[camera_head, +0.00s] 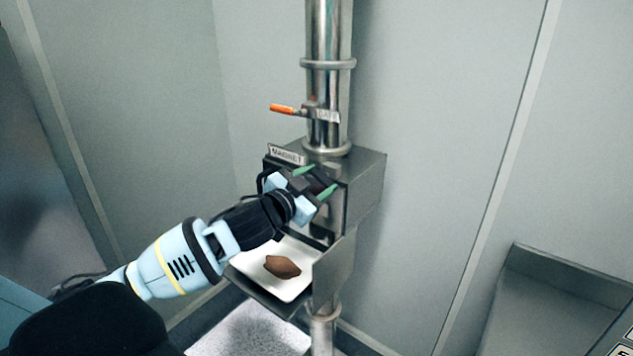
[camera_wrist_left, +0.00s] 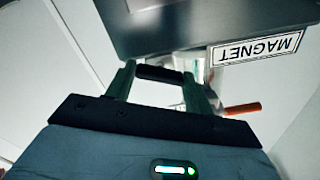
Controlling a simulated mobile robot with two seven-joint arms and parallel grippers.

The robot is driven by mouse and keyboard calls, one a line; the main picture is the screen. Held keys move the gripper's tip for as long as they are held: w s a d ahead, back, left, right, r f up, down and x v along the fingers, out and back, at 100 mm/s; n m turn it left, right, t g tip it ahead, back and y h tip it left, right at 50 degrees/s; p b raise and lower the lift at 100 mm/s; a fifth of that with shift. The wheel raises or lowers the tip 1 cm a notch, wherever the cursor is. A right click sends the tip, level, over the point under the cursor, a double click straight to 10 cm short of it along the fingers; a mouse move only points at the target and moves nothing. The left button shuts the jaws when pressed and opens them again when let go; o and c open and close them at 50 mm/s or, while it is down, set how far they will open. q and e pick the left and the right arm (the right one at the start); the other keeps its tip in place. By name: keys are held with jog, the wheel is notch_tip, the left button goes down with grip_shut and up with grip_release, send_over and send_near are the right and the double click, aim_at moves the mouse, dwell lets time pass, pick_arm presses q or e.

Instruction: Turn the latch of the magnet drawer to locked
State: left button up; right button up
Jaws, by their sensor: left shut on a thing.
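The magnet drawer's grey metal housing (camera_head: 365,185) is on the vertical pipe, with a MAGNET label (camera_head: 287,155) at its upper left. The label shows upside down in the left wrist view (camera_wrist_left: 258,48). My left gripper (camera_head: 315,181) is at the front of the housing. Its green fingers are shut on a dark bar (camera_wrist_left: 160,73), seen between the fingertips in the wrist view. I cannot tell whether this bar is the latch or a handle. The gripper hides much of the housing front, and the latch position cannot be read. My right gripper is out of view.
A lever with an orange grip (camera_head: 282,109) sticks out left from the pipe above the housing. Below, a white tray (camera_head: 245,262) holds a brown lump (camera_head: 282,266). A metal counter (camera_head: 545,300) stands at the lower right. Plain wall panels lie behind.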

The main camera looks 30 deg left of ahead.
pick_arm(q)
jog(key=m, duration=0.6)
jog(key=shift+m, duration=0.3)
jog(key=m, duration=0.6)
jog(key=shift+m, duration=0.3)
jog(key=o, duration=1)
jog(key=shift+s, duration=0.15)
jog(key=shift+s+a, duration=0.15)
jog(key=shift+s, duration=1.75)
jog(key=shift+s+a, duration=0.15)
jog(key=shift+s, duration=1.7)
jog(key=shift+f, duration=0.1)
